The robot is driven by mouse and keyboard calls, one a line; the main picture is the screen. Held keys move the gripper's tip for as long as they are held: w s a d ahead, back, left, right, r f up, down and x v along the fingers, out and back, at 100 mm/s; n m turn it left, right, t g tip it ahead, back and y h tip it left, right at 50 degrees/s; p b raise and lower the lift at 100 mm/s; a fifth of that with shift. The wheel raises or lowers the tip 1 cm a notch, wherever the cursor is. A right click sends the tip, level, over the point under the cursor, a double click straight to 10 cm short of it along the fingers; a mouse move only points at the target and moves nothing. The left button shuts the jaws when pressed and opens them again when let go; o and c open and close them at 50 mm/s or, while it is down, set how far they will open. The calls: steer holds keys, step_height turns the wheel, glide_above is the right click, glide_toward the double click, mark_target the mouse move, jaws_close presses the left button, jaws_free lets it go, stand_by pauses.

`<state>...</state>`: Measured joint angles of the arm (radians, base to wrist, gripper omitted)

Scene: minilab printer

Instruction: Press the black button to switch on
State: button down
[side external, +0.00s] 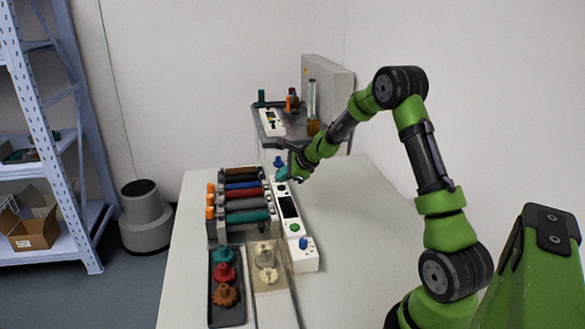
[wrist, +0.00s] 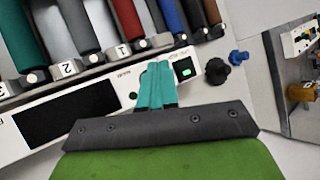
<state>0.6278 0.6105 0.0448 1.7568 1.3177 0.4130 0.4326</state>
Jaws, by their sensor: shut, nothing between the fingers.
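The printer's long white control panel (side external: 310,258) runs along the right of the rollers. In the wrist view the panel (wrist: 98,86) has a black screen (wrist: 65,112), a small dark round button (wrist: 132,96) and a green-lit square (wrist: 186,69). A black lobed knob (wrist: 217,71) is at its right end. I cannot tell for sure which dark part is the black button. My gripper (side external: 281,174) is at the panel's far end; its teal fingers (wrist: 157,82) are shut and empty, between the dark button and the green square. They hide part of the panel; contact is unclear.
Colored rollers (side external: 245,193) lie beside the panel. A green button (side external: 295,227) and a blue knob (side external: 303,243) are at its near end; another blue knob (wrist: 238,57) is beyond the black one. A gear tray (side external: 226,318) stands in front. The table's right side is clear.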

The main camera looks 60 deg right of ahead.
mark_target(283, 188)
steer(key=shift+f, duration=0.15)
stand_by(0.6)
steer(key=shift+f, duration=0.3)
steer(key=shift+f, duration=0.5)
stand_by(0.7)
steer(key=shift+r, duration=0.95)
steer(key=shift+r, duration=2.5)
